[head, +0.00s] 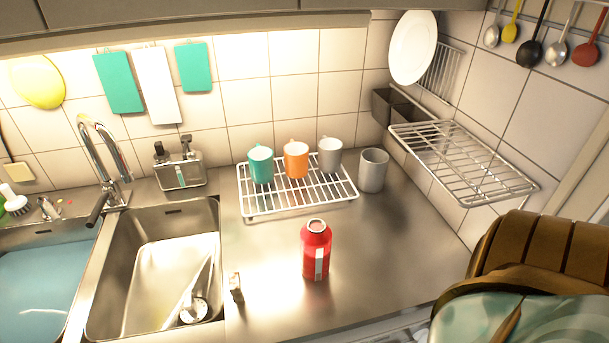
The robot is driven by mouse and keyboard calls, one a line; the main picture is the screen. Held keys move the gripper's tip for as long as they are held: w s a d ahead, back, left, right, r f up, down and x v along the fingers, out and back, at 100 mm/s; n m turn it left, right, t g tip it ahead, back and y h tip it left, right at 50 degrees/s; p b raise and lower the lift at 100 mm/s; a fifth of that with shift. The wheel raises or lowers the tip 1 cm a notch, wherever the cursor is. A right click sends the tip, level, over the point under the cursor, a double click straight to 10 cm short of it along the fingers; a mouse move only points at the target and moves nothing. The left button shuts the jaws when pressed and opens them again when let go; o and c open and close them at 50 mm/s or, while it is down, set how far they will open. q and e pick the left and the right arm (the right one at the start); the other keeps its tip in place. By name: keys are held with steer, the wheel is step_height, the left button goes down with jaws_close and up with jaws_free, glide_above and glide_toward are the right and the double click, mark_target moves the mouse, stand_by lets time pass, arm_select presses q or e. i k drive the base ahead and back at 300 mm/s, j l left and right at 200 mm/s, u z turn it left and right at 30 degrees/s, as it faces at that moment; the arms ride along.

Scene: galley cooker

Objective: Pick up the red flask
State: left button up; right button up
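The red flask (316,255) stands upright on the steel counter, right of the sink and in front of the wire rack. It has a grey cap or rim on top and a pale label strip on its front. Nothing touches it. A large brown and pale green shape at the lower right looks like part of my own arm, close to the camera. No fingertips of either gripper show in the head view.
A small object (236,288) stands near the sink (150,275). Counter right of the flask is clear.

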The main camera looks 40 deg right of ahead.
mark_target(316, 236)
steer(key=j+z, duration=0.1)
steer(key=z, duration=1.55)
steer(key=i+j, duration=0.05)
